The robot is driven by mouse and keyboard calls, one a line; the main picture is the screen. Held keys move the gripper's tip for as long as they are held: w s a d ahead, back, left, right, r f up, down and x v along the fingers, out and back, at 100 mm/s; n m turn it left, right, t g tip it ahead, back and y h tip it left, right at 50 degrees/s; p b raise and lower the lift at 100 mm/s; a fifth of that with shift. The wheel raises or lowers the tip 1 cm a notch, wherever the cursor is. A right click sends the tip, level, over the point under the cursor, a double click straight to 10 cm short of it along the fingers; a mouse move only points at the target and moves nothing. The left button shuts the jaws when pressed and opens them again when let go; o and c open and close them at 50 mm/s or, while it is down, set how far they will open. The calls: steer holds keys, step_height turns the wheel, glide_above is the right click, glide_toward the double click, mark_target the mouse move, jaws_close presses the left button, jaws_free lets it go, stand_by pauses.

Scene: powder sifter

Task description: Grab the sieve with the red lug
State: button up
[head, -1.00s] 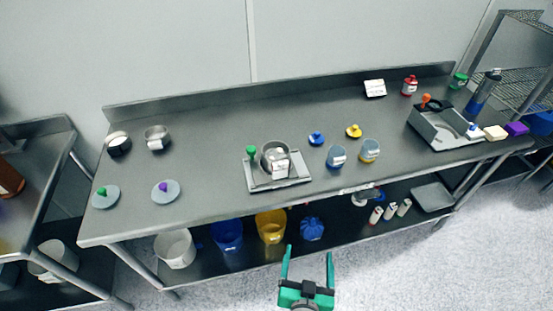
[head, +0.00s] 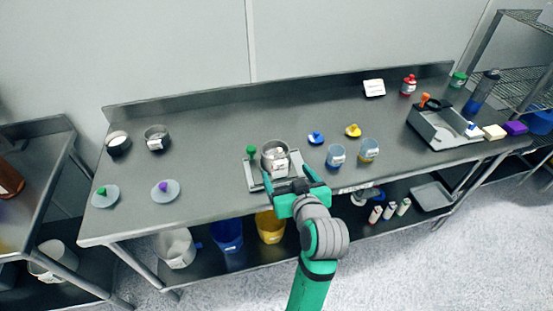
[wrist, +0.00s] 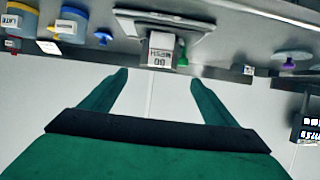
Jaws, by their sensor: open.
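A round metal sieve (head: 274,154) sits on the sifter base (head: 251,178) at the middle of the table, with a white label on its front. In the wrist view the sieve's label (wrist: 161,42) reads upside down and includes "MESH". I cannot make out a red lug on it. Two more metal pans or sieves stand at the left back, a left one (head: 118,145) and a right one (head: 156,133); no red lug shows on them. My green gripper (head: 286,174) is open and empty at the sifter's front, hiding part of it. In the wrist view its fingertips (wrist: 160,76) are apart, short of the label.
A green knob (head: 251,150) stands beside the sieve. Two labelled cups (head: 336,156) are close on the right. Lids with green (head: 106,197) and purple knobs lie at the left. A grey tool holder (head: 438,128) stands at the right. The table's left middle is clear.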

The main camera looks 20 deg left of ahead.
mark_target(281, 162)
steer(key=x, duration=1)
steer(key=shift+w+d+f, duration=0.1)
steer(key=shift+f, duration=0.05)
steer(key=shift+c, duration=0.3)
steer(key=c, duration=1.4)
